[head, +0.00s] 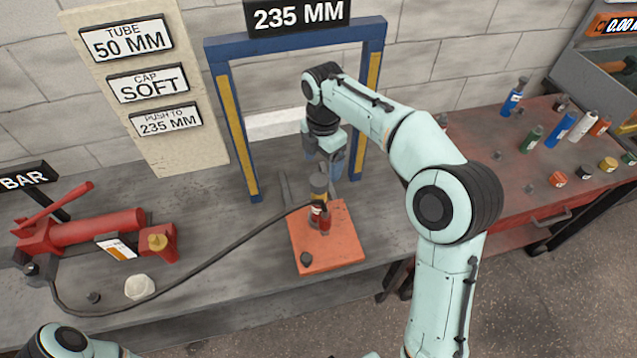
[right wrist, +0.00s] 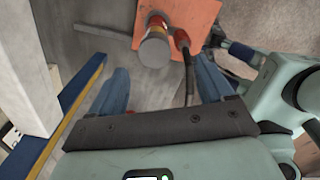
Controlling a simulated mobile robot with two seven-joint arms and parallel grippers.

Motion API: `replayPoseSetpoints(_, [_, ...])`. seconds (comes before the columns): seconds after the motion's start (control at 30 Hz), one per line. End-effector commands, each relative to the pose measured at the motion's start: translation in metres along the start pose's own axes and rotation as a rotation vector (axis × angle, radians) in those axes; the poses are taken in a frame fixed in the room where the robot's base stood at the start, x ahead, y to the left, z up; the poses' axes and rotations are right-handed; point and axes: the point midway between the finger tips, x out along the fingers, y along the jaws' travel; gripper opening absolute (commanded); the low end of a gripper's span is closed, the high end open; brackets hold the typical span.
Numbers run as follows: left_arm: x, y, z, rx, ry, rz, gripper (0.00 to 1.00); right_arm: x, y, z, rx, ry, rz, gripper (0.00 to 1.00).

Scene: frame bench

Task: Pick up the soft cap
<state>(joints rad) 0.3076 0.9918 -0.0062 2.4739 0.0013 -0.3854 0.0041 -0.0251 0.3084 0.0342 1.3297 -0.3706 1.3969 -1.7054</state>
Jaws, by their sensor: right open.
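No label marks the soft cap itself. A pale, rounded, faceted piece (head: 139,287) lies on the bench at the lower left and looks like a cap; I cannot tell if it is the soft one. My right gripper (head: 325,158) is inside the blue frame, pointing down above the small red jack (head: 319,212) with a grey round top. In the right wrist view its blue fingers (right wrist: 160,68) are apart and empty, with the grey-topped cylinder (right wrist: 154,48) beyond them. My left arm shows at the bottom left; its gripper is out of view.
The blue and yellow press frame (head: 232,130) stands around my right gripper. The jack rests on an orange plate (head: 340,250) with a small dark piece (head: 306,258). A black hose (head: 215,252) runs to a red pump (head: 95,232). Bottles and small caps stand on the red bench (head: 490,200).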

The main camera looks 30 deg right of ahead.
Motion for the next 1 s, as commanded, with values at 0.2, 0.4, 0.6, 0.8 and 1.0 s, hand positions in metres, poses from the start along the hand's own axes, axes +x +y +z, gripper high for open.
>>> replayPoseSetpoints(0.2, [0.006, -0.003, 0.003, -0.001, -0.004, -0.001, 0.43, 0.024, 0.0, 0.0, 0.0, 0.0, 0.0, 0.81])
replayPoseSetpoints(0.4, [0.009, -0.004, 0.004, -0.002, -0.005, -0.002, 0.43, 0.045, 0.003, 0.0, 0.0, 0.001, -0.003, 0.81])
replayPoseSetpoints(0.6, [0.013, -0.006, 0.005, -0.003, -0.008, -0.003, 0.43, 0.072, 0.005, 0.0, 0.001, 0.0, -0.001, 0.81])
replayPoseSetpoints(0.8, [0.013, -0.007, 0.006, -0.003, -0.008, -0.003, 0.43, 0.076, 0.005, 0.0, 0.0, 0.0, 0.002, 0.81])
replayPoseSetpoints(1.0, [0.013, -0.007, 0.005, -0.003, -0.008, -0.003, 0.43, 0.075, 0.005, 0.0, 0.0, 0.0, 0.002, 0.48])
